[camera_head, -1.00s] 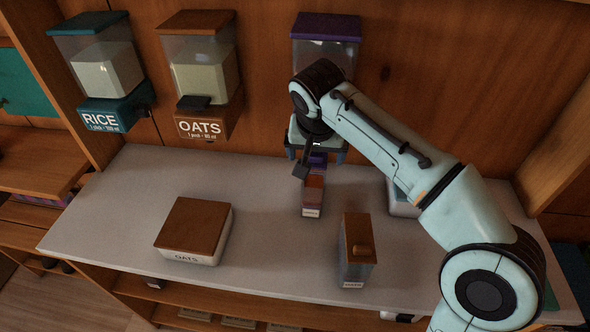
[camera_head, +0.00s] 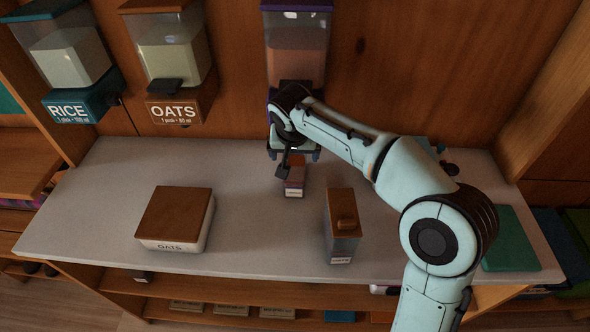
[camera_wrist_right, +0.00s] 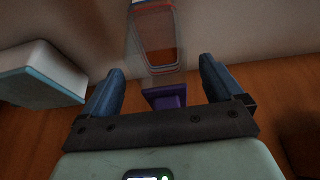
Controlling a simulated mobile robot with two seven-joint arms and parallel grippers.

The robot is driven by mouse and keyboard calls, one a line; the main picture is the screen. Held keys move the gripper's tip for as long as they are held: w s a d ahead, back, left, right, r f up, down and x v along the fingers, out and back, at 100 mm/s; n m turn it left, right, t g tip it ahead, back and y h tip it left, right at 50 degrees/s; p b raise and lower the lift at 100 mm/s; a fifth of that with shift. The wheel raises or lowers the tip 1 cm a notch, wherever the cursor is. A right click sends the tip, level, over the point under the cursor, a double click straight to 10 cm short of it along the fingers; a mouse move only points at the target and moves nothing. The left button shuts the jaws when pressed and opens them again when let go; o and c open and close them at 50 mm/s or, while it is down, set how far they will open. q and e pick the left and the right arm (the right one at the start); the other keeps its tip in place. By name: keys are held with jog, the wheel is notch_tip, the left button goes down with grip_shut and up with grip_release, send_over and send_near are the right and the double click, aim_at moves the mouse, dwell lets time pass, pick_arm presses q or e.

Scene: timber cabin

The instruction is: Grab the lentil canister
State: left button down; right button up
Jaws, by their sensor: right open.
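A small clear canister with reddish contents (camera_head: 294,189) stands on the grey counter below the purple-topped dispenser. Its front label is too small to read, so I cannot confirm that it is the lentil canister. My right gripper (camera_head: 293,153) is open just behind and above it, hiding its upper part. In the right wrist view the clear canister (camera_wrist_right: 156,42) lies ahead, between the lines of the two open fingers (camera_wrist_right: 160,80), apart from both. A purple part (camera_wrist_right: 165,97) shows between the fingers. My left gripper is not in view.
A wooden-lidded canister (camera_head: 342,222) stands to the right front, its label unreadable. An OATS box (camera_head: 174,216) sits at left. RICE (camera_head: 68,70), OATS (camera_head: 170,65) and purple-topped (camera_head: 296,45) dispensers hang on the wall. A pale box (camera_wrist_right: 38,72) is at left in the wrist view.

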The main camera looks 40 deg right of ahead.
jog(key=shift+w+d+f, duration=0.15)
jog(key=shift+f, duration=0.4)
grip_shut()
jog(key=shift+r, duration=0.2)
